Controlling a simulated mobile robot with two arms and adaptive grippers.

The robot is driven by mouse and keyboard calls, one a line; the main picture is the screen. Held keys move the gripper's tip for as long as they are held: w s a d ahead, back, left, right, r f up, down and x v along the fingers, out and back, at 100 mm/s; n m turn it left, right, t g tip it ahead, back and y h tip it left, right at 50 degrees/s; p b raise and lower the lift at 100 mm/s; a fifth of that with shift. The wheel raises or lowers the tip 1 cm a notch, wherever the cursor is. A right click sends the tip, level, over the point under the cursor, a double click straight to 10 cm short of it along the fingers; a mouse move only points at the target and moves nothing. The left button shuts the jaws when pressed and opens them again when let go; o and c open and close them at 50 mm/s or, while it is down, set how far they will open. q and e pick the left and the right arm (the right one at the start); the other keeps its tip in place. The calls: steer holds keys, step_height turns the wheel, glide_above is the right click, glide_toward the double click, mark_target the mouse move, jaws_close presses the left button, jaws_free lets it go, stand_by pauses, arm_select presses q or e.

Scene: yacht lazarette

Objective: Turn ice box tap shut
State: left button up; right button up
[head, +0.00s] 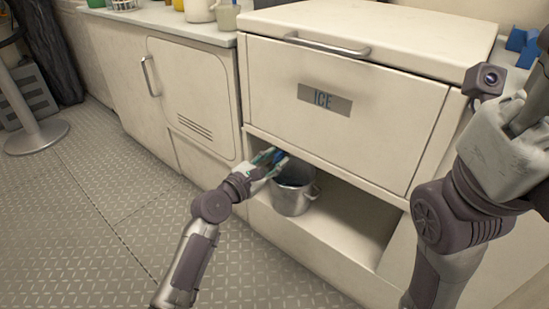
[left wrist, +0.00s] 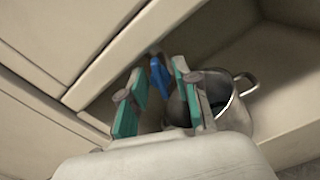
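The ice box (head: 345,100) is a cream cabinet with a pull handle and an "ICE" plate on its front. Its tap (left wrist: 160,75) shows as a blue lever under the front's lower edge, and as a small blue patch in the head view (head: 279,156). My left gripper (head: 270,158) reaches in below that edge. In the left wrist view its teal-padded fingers (left wrist: 158,98) are apart, with the blue lever between or just beyond their tips; contact cannot be told. My right arm is raised at the right; its fingertips are not in view.
A metal pot (head: 292,198) with side handles stands in the open recess under the tap, close beside my left gripper. A closed cabinet door (head: 193,95) is to the left. Free shelf room lies right of the pot. The tread-plate floor in front is clear.

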arm_select(q)
steer(key=shift+o, duration=0.7)
steer(key=v, duration=1.2)
